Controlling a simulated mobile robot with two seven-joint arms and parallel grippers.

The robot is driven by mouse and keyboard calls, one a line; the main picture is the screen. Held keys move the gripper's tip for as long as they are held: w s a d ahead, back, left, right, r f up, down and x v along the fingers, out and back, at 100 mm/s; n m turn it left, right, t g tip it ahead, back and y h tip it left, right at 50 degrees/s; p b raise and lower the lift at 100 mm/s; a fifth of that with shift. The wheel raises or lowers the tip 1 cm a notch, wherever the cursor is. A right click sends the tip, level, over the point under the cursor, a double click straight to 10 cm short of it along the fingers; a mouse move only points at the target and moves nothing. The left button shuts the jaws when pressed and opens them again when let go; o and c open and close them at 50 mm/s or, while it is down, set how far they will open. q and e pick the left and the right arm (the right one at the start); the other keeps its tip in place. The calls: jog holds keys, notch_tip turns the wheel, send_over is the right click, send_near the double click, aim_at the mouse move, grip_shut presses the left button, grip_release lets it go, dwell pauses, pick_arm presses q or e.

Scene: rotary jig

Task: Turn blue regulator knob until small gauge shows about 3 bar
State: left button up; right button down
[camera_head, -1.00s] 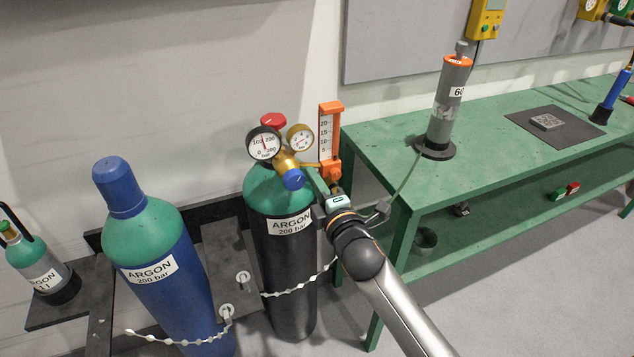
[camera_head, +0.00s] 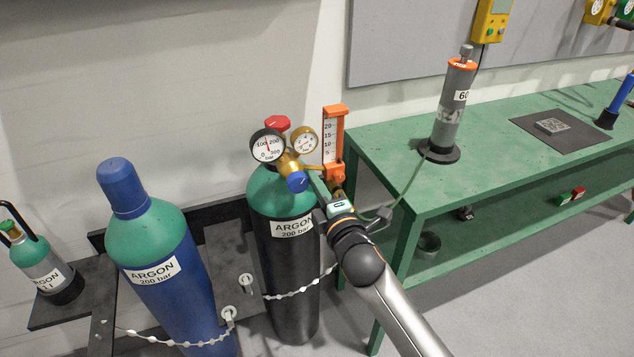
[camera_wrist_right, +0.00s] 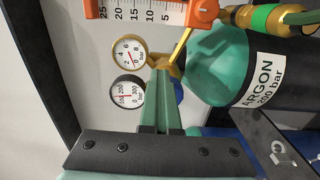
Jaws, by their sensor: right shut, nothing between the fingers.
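The blue regulator knob (camera_head: 297,182) sits at the front of the brass regulator on the black argon cylinder with a green shoulder (camera_head: 283,245). The small gauge (camera_head: 304,139) is above it to the right; it also shows in the right wrist view (camera_wrist_right: 129,50), but its needle is too small to read surely. My right gripper (camera_head: 318,187) is just right of the knob. In the right wrist view its green fingers (camera_wrist_right: 160,92) are together and empty, and they hide part of the blue knob (camera_wrist_right: 178,92). I cannot tell whether they touch it. My left gripper is out of view.
The large gauge (camera_head: 267,146) and red valve handle (camera_head: 278,122) are beside and above the small gauge. An orange flowmeter (camera_head: 333,140) stands close right of the knob. A blue argon cylinder (camera_head: 165,270) is at left, a green bench (camera_head: 400,170) at right.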

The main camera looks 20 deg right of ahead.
jog(key=shift+a+f, duration=0.15)
jog(key=shift+f, duration=1.05)
jog(key=shift+a+f, duration=0.1)
jog(key=shift+f, duration=0.05)
jog(key=shift+d+f, duration=0.1)
jog(key=shift+d, duration=0.2)
jog(key=shift+s, duration=0.15)
jog(key=s, duration=0.2)
jog(key=s+p, duration=0.1)
jog(key=s, duration=0.2)
jog(key=shift+s+d+p, duration=0.3)
jog(key=shift+s+p, duration=0.05)
